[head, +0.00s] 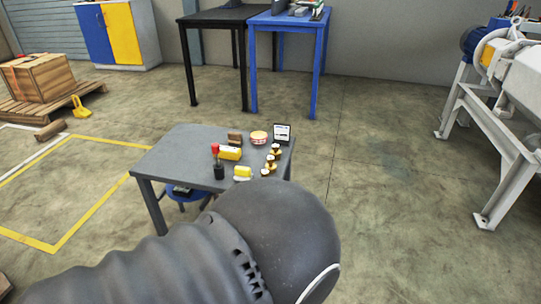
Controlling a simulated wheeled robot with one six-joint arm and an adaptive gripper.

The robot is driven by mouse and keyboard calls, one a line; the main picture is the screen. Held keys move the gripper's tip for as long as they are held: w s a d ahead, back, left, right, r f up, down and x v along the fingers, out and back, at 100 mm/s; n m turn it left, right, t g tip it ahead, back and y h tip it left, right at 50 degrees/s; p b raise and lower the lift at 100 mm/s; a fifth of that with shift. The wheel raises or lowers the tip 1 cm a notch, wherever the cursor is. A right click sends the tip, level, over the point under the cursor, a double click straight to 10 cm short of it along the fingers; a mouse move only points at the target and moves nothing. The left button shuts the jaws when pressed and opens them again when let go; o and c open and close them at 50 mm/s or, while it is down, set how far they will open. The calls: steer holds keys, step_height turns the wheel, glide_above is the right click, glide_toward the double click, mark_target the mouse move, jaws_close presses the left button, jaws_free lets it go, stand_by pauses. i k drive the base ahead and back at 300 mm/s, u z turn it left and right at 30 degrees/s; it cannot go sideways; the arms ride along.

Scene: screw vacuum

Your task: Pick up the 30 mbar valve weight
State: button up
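A small grey table (175,155) stands in the middle of the head view. Several small brass-coloured pieces (270,161) stand in a row near its right edge. They may be valve weights, but no marking is readable, so I cannot tell which is the 30 mbar one. My gripper is not in view.
White machinery (500,100) stands right; floor between is clear.

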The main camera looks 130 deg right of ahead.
mark_target(275, 151)
steer(key=u, duration=3.15)
steer(key=k, duration=2.35)
steer(key=u, duration=0.25)
